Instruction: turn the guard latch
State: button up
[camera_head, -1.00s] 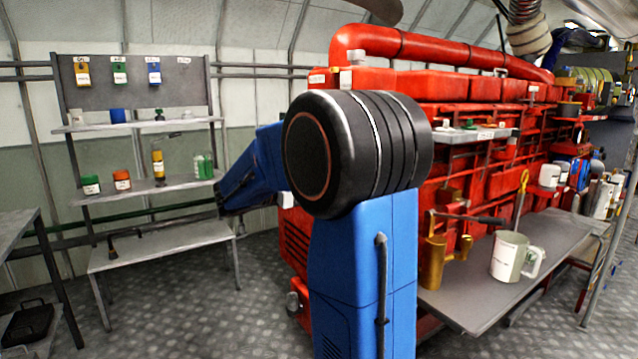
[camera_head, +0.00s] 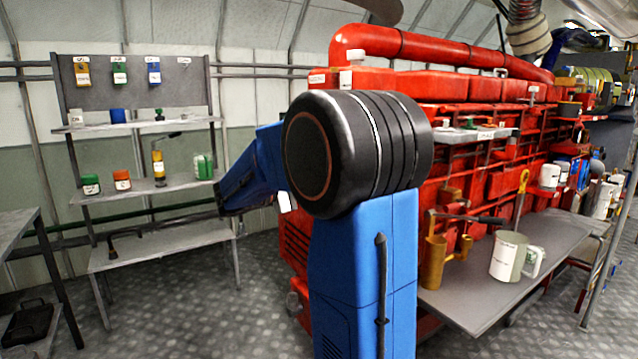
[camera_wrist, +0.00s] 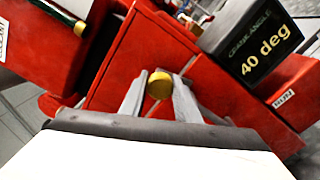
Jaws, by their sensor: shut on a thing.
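In the wrist view a round yellow knob (camera_wrist: 159,85), which looks like the guard latch, stands out in front of a red panel (camera_wrist: 125,65). My gripper (camera_wrist: 158,92) has its two grey fingers on either side of the knob and is shut on it. The body of the latch behind the knob is hidden. In the head view my blue arm covers this spot, and neither the knob nor my fingers can be made out there.
A dark display (camera_wrist: 262,40) reading "CRANK ANGLE 40 deg" is close at the upper right of the wrist view. The red engine (camera_head: 470,150) stands behind my arm. A grey bench (camera_head: 480,295) with a white jug (camera_head: 507,257) is at right, and shelves (camera_head: 150,195) at left.

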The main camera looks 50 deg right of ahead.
jog(key=shift+m, duration=1.2)
jog(key=o, duration=1)
jog(key=shift+o, duration=0.2)
jog(key=shift+a, duration=0.1)
jog(key=v, duration=1.7)
jog(key=shift+a, duration=0.2)
jog(key=shift+s+f, duration=0.1)
